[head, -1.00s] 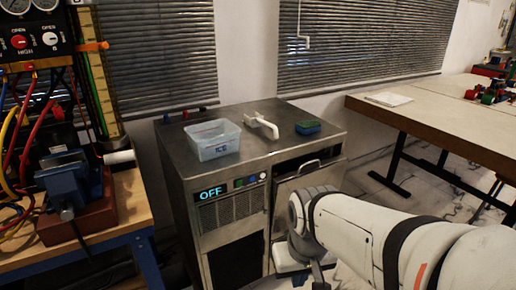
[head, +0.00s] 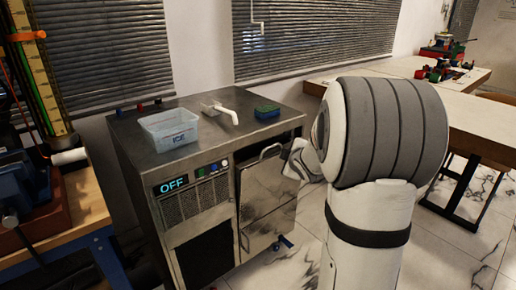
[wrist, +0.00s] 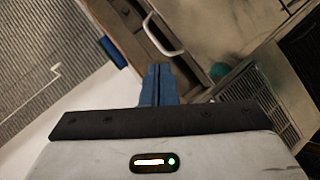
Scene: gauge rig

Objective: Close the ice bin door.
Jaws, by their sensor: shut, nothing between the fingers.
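The ice bin door (head: 265,208) is the scuffed metal panel on the right front of the steel ice machine (head: 172,165). A dark gap shows above its top edge, so it stands partly open; how far is hard to tell. Its bar handle (head: 270,151) is at the top, and a pale curved handle shows in the wrist view (wrist: 165,37). My gripper (wrist: 158,70) has its blue fingers together and empty, pointing toward the machine front near that handle. Contact cannot be told. In the head view, my arm hides the fingers and the area right of the door.
A clear ice tub (head: 168,130), a white scoop (head: 226,112) and a green-blue sponge (head: 267,111) are on top of the machine. A wooden workbench (head: 85,215) stands close on the left. A long table (head: 465,118) is behind my arm. Marble floor (head: 460,240) is open at right.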

